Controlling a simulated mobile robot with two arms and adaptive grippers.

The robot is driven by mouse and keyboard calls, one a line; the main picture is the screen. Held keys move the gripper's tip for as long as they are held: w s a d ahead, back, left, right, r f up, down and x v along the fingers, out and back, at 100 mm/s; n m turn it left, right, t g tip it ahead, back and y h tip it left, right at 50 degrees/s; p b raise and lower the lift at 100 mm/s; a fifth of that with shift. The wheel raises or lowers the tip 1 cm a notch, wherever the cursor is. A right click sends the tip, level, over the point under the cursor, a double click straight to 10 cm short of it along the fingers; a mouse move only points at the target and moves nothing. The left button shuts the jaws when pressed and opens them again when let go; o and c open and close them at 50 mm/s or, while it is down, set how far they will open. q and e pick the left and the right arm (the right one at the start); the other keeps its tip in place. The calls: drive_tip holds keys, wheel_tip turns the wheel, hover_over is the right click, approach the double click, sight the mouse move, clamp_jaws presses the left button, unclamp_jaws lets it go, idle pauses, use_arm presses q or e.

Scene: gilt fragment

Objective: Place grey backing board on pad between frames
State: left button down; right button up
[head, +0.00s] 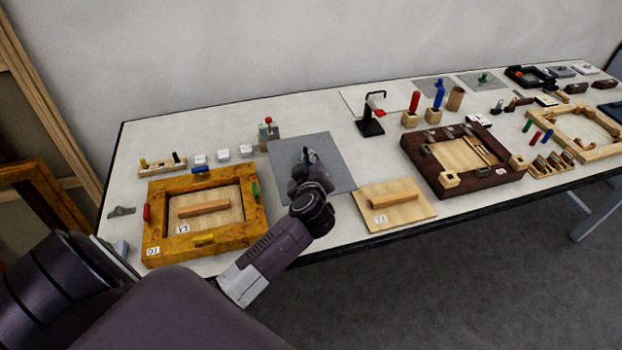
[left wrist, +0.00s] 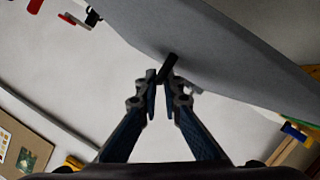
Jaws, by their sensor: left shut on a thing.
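The grey backing board (head: 335,160) is a flat grey square between the yellow-gold frame (head: 155,215) and the dark brown frame (head: 480,185). My left gripper (head: 308,158) is over its middle. In the left wrist view, the fingertips (left wrist: 165,76) are closed on a small dark grip on the grey board (left wrist: 225,45). I cannot tell whether the board touches what is under it. No separate pad shows; anything beneath the board is hidden. My right gripper is not in view.
A small stand with a red knob (head: 268,128) is close behind the board's left corner. A wooden board with a block (head: 405,212) lies right of it. White blocks (head: 223,155) stand behind the gold frame. A black stand (head: 370,125) is at the back.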

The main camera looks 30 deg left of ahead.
use_arm(q)
wheel_tip(320, 180, down, 3)
drive_tip(key=shift+f, duration=0.15)
wheel_tip(320, 180, down, 4)
drive_tip(key=shift+f+b, duration=0.1)
drive_tip(key=shift+b, duration=0.35)
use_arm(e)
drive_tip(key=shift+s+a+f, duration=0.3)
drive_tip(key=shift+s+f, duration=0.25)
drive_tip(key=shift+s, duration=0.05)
use_arm(q)
drive_tip(key=c, duration=2.1)
unclamp_jaws()
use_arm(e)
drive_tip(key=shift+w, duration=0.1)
